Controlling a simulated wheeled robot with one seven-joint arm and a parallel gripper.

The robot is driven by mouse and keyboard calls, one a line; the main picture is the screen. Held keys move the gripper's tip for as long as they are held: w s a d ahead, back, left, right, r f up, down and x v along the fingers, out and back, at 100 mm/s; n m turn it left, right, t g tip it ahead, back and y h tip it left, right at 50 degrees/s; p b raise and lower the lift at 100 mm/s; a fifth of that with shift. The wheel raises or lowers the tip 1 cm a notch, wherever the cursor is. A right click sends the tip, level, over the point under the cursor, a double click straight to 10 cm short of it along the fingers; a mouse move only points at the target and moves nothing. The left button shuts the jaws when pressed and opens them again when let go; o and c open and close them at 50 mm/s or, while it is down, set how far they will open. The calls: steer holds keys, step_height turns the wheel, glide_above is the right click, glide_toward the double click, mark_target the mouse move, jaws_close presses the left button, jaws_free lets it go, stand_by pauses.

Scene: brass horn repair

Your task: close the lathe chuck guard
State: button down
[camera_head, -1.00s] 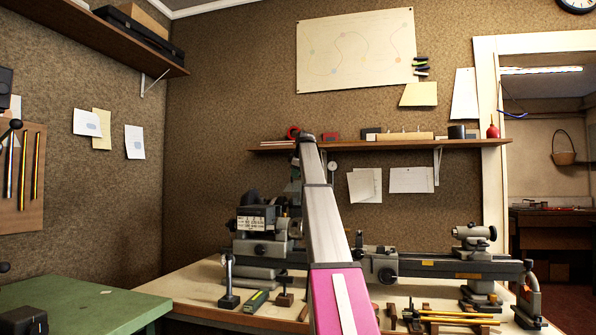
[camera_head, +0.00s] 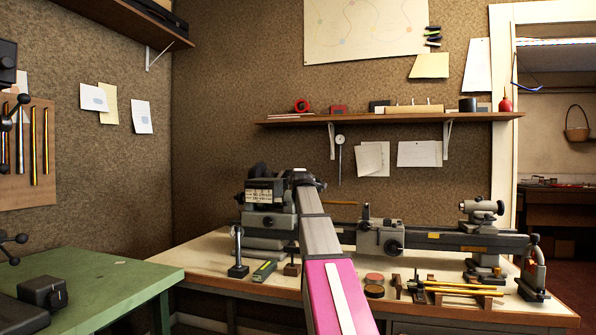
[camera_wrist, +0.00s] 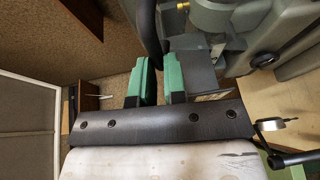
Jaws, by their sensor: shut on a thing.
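The lathe (camera_head: 400,238) stands on the bench, its grey headstock (camera_head: 270,220) at the left end, partly behind my arm. In the wrist view, a dark curved strip (camera_wrist: 148,28), which looks like the edge of the chuck guard, runs down between my green fingertips. My gripper (camera_wrist: 158,66) is shut on it, the fingers on either side. A brass-coloured part (camera_wrist: 214,16) and grey machine parts (camera_wrist: 266,25) lie right of the fingers. In the head view my arm hides the gripper and chuck area, so I cannot tell how far the guard is swung.
A wall shelf (camera_head: 390,117) with small items hangs above the lathe. A tailstock (camera_head: 482,232) is at the bed's right. Brass rods (camera_head: 460,288) and small tools lie on the bench front. A green table (camera_head: 90,280) stands at left.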

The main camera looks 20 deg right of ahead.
steer(key=shift+n+t, duration=0.3)
steer(key=shift+t, duration=0.4)
steer(key=shift+w+d+f, duration=0.1)
steer(key=shift+f, duration=2.6)
steer(key=shift+f, duration=0.15)
steer(key=c, duration=1.2)
jaws_free()
steer(key=shift+o, duration=0.2)
